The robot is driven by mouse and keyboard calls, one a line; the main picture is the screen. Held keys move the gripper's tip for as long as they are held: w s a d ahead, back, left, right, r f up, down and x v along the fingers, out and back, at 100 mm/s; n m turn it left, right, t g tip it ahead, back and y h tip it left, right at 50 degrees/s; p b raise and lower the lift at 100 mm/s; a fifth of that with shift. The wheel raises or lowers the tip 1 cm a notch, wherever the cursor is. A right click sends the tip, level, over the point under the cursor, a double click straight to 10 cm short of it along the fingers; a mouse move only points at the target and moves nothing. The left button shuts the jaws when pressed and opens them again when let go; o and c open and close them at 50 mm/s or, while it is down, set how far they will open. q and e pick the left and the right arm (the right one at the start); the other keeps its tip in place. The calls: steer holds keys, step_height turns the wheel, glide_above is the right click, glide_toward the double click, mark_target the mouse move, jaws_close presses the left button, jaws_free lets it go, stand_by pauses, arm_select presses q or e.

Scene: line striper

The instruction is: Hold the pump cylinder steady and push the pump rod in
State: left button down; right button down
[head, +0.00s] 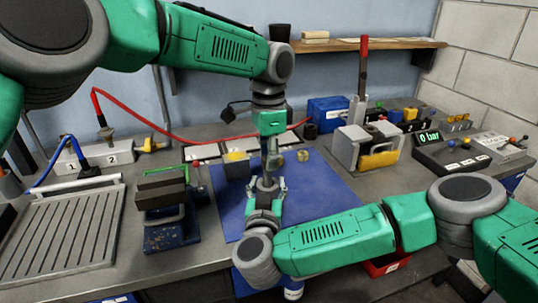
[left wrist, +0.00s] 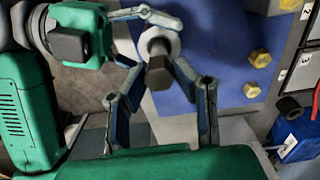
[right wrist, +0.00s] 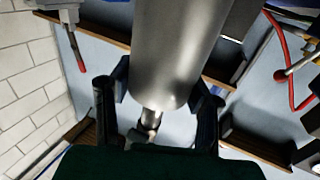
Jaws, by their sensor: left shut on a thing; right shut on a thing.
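The pump cylinder (right wrist: 170,45) is a smooth silver tube, large in the right wrist view. A thinner piece (right wrist: 151,120) shows at its lower end there. My right gripper (head: 265,194), pointing up in the head view, is shut on the cylinder, with a finger on each side. In the left wrist view the cylinder's pale round end (left wrist: 160,42) is seen nearly end-on, with a dark blunt end of the pump rod (left wrist: 159,74) in front. My left gripper (head: 269,150) comes down from above and is shut on the rod. The fingers hide much of the pump in the head view.
The pump is over a blue mat (head: 320,190) on the grey bench. A dark vise-like block (head: 168,215) and ribbed tray (head: 70,235) lie left. Yellow nuts (left wrist: 260,58) lie on the mat. A grey-and-yellow unit (head: 368,150) and 0 bar panel (head: 462,148) stand right.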

arm_select(q)
steer(key=shift+f, duration=0.15)
stand_by(0.5)
steer(key=c, duration=0.9)
jaws_free()
steer(key=shift+o, duration=0.2)
steer(key=shift+r, duration=3.5)
arm_select(e)
steer(key=c, duration=0.8)
jaws_free()
steer(key=shift+o, duration=0.2)
